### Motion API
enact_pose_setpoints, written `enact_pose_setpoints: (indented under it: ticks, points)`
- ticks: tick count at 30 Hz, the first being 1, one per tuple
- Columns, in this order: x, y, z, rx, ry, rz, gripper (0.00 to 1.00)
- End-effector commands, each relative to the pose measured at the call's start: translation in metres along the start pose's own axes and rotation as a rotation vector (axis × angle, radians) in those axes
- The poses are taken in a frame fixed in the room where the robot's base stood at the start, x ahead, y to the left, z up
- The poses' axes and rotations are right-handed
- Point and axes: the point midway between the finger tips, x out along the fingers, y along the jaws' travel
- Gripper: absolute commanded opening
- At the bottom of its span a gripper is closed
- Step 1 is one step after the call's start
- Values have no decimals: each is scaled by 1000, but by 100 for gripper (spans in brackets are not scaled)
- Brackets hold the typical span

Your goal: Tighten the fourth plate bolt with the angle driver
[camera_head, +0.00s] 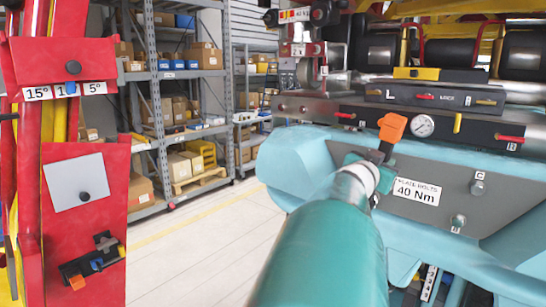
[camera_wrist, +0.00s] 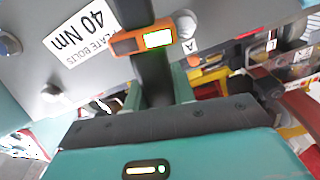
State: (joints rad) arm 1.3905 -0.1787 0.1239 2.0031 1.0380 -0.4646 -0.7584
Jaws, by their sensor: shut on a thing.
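The angle driver (camera_head: 392,127) is a dark tool with an orange body. In the wrist view its orange housing (camera_wrist: 125,44) has a lit display, and its dark shaft runs off the top edge. My gripper (camera_head: 370,170) is shut on it, with the teal fingers (camera_wrist: 158,88) on either side of the dark handle. The grey plate (camera_head: 430,207) carries a "PLATE BOLTS 40 Nm" label. A bolt marked C (camera_head: 478,188) and a lower bolt (camera_head: 458,221) show to the right of the label. The driver's working end and any bolt under it are hidden.
Above the plate is a dark bar with a round gauge (camera_head: 422,125) and red-handled levers. A red stand (camera_head: 85,190) with a small black-and-orange device is at left. Shelves (camera_head: 180,100) with boxes stand behind. The floor (camera_head: 190,255) between is clear.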

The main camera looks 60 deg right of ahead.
Motion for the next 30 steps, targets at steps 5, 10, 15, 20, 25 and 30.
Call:
enact_pose_setpoints:
  ticks: [5,10,15,20,25,30]
  points:
    - [0,0,-3,1,6,0,0]
    - [1,0,-3,2,6,0,0]
    - [3,0,-4,2,6,-1,0]
    - [4,0,-4,2,6,-1,0]
    - [6,0,-4,2,6,0,0]
    - [7,0,-4,2,6,0,0]
